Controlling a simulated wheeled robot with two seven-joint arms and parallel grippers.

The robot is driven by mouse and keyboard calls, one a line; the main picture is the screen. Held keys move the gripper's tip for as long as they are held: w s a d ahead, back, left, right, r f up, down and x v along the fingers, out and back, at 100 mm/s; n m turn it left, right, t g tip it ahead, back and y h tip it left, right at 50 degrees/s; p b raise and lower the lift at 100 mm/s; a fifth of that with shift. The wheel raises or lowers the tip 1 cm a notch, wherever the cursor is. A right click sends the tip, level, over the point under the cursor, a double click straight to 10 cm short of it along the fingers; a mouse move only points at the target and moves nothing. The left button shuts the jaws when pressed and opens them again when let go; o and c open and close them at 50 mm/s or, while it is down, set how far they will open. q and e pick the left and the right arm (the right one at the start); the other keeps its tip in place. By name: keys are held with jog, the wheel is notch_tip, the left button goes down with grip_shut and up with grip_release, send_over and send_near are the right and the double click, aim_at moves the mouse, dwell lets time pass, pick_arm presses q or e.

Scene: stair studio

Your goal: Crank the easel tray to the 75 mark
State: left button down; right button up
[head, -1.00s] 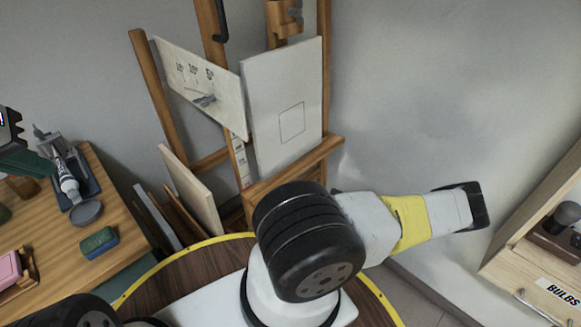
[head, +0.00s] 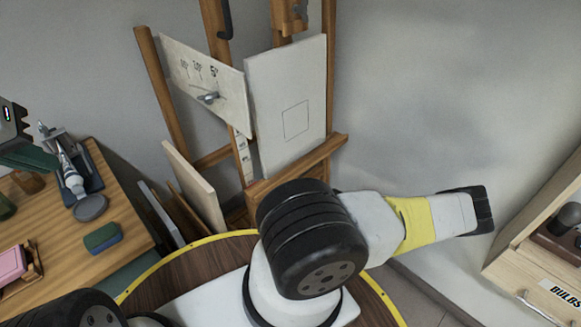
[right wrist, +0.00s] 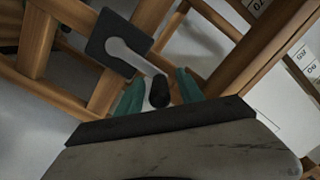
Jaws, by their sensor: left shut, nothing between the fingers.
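The wooden easel stands against the wall in the head view, with a blank-framed white canvas (head: 289,100) resting on its tray (head: 310,158). A strip scale (head: 243,160) runs along the mast beside the canvas; its marks are too small to read here. In the right wrist view the crank has a dark square plate (right wrist: 119,41), a grey arm (right wrist: 135,58) and a black knob (right wrist: 159,92). My right gripper (right wrist: 158,88) is open, its green fingers on either side of the knob, apart from each other. My left gripper (head: 28,158) is shut and empty at the left edge.
Panels (head: 195,190) lean beside the easel. A shelf with a BULBS label (head: 560,291) stands at right.

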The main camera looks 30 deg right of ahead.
jog(key=v, duration=0.8)
dwell(0.6)
